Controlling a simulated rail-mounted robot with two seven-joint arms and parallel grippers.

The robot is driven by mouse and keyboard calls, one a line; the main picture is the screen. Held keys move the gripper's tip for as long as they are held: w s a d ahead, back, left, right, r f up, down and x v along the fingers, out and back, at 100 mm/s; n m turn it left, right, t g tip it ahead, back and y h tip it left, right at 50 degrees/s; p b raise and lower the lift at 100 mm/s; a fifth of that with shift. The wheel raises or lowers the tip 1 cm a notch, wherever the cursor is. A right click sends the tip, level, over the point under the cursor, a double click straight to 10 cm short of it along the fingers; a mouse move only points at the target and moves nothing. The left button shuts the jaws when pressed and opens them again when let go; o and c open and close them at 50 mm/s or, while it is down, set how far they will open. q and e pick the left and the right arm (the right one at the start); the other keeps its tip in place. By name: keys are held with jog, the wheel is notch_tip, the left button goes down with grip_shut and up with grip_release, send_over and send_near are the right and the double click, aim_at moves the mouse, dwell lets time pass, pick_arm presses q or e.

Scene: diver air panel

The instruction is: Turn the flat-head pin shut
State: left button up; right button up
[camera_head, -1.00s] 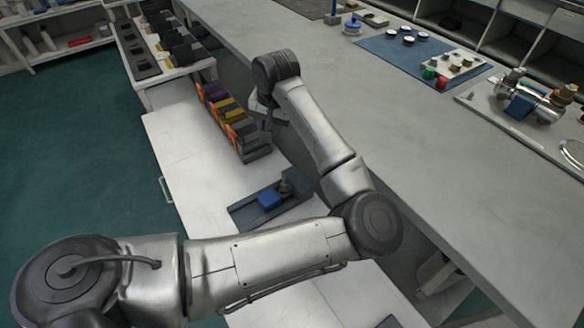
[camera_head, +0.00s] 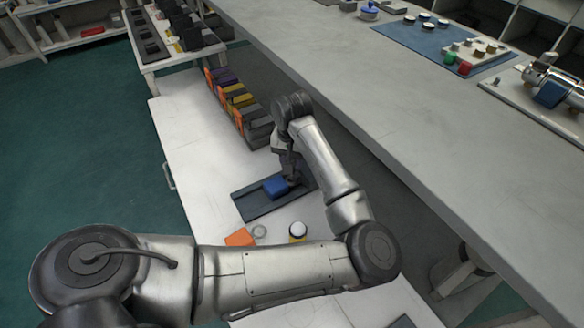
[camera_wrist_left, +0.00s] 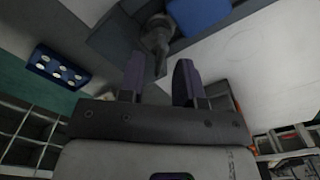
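A dark flat plate (camera_head: 253,207) lies on the white lower surface, with a blue block (camera_head: 275,186) on it. The wrist view also shows the blue block (camera_wrist_left: 200,12) and plate (camera_wrist_left: 118,38). A grey metal fitting (camera_wrist_left: 157,35) with a narrow end stands beside the block; I cannot tell for sure whether it is the flat-head pin. My left gripper (camera_head: 291,176) is at the plate's right end, hiding the fitting in the head view. In the wrist view its two fingers (camera_wrist_left: 159,66) are apart, with the fitting's narrow end between or just beyond them. My right gripper is out of view.
An orange piece (camera_head: 239,237), a ring (camera_head: 259,231) and a white-topped item (camera_head: 297,230) lie near my forearm. A row of coloured boxes (camera_head: 238,102) stands behind the plate. The long grey counter (camera_head: 400,125) rises to the right. The white surface left of the plate is clear.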

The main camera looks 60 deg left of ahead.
pick_arm(q)
jog(key=shift+f, duration=0.95)
grip_shut()
